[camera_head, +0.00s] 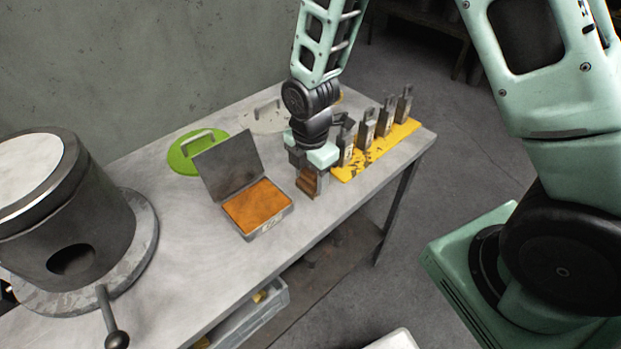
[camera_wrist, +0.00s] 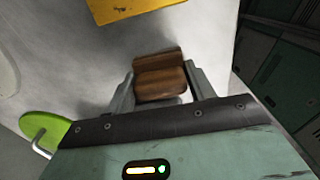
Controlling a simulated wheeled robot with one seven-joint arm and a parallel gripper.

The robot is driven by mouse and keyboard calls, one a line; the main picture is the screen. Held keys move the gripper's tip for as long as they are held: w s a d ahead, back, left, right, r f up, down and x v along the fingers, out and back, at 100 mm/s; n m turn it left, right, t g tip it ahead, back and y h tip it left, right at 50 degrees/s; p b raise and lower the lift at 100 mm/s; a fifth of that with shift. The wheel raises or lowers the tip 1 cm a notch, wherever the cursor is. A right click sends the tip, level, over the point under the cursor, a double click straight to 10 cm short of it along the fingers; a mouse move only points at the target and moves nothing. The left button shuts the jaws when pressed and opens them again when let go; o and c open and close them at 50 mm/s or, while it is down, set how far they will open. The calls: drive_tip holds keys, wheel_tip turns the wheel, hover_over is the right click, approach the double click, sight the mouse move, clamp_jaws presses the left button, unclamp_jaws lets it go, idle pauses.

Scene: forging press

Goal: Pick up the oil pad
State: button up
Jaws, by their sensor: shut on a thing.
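My gripper (camera_head: 309,172) points down over the grey table, between the open tin and the yellow strip. Its fingers are shut on a brown, two-part block (camera_head: 308,184), likely the oil pad. In the wrist view the brown block (camera_wrist: 160,78) sits between the two fingertips (camera_wrist: 161,92), with a rounded near part and a flatter part behind it. Whether its underside touches the table cannot be told. An open dark tin (camera_head: 286,213) with a rust-orange filling (camera_head: 256,204) lies just left of my gripper, its lid standing up.
The yellow strip (camera_head: 350,172) holds several upright metal stamps on the right. A green round lid (camera_head: 178,160) and a pale handled disc (camera_head: 262,121) lie behind. A dark cylindrical furnace-like vessel (camera_head: 112,205) stands left. The table (camera_head: 190,270) is bare in front of the tin.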

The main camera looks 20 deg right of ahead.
sight(310, 171)
wheel_tip(310, 171, up, 10)
drive_tip(key=shift+b, duration=0.35)
drive_tip(key=shift+o, duration=1.2)
drive_tip(key=shift+c, duration=0.4)
idle(0.9)
